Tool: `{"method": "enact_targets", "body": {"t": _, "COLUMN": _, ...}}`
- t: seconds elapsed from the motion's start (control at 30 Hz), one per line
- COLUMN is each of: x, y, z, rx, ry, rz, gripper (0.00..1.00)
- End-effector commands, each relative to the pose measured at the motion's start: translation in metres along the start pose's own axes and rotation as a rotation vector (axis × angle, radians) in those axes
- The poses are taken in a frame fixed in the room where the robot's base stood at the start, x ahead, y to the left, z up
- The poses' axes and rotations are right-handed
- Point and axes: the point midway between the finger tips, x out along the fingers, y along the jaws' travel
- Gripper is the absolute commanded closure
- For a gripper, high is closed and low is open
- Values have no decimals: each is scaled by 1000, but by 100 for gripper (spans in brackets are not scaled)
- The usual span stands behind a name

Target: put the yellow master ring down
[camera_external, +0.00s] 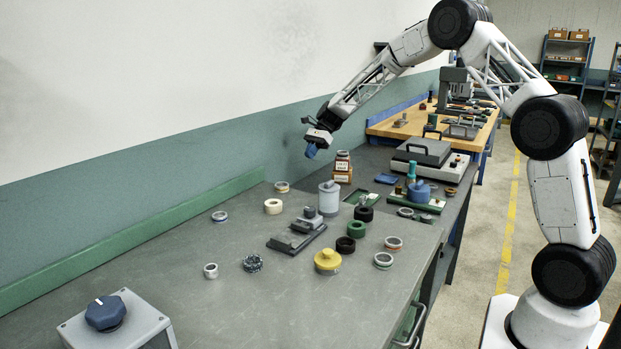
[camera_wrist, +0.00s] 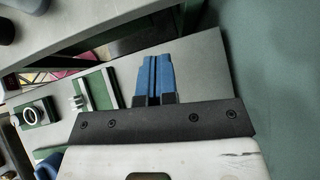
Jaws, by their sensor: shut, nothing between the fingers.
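The yellow master ring (camera_external: 327,262) stands on the grey bench near its front right part, apart from the rings around it. My gripper (camera_external: 311,150) is raised above the back of the bench near the wall, well away from the yellow ring. Its blue fingers are together with nothing between them, and they also show shut in the wrist view (camera_wrist: 155,78). The yellow ring cannot be made out in the wrist view.
Black (camera_external: 345,245), green (camera_external: 356,229) and silver rings (camera_external: 383,260) stand near the yellow one. A grey fixture (camera_external: 297,236) is behind it. A control box with a blue knob (camera_external: 105,313) is at the front left.

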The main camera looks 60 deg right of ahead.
Motion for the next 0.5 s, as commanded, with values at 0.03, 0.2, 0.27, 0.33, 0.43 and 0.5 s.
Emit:
{"method": "enact_targets", "body": {"t": 0.03, "x": 1, "y": 0, "z": 0, "rx": 0, "ry": 0, "rz": 0, "gripper": 100}}
{"method": "enact_targets", "body": {"t": 0.2, "x": 10, "y": 0, "z": 0, "rx": 0, "ry": 0, "rz": 1, "gripper": 100}}
{"method": "enact_targets", "body": {"t": 0.27, "x": 15, "y": 0, "z": 0, "rx": -1, "ry": 1, "rz": 1, "gripper": 100}}
{"method": "enact_targets", "body": {"t": 0.33, "x": 22, "y": 0, "z": 0, "rx": -1, "ry": 1, "rz": 2, "gripper": 100}}
{"method": "enact_targets", "body": {"t": 0.43, "x": 34, "y": 0, "z": 0, "rx": -1, "ry": 0, "rz": 2, "gripper": 100}}
{"method": "enact_targets", "body": {"t": 0.5, "x": 44, "y": 0, "z": 0, "rx": -1, "ry": 0, "rz": 2, "gripper": 100}}
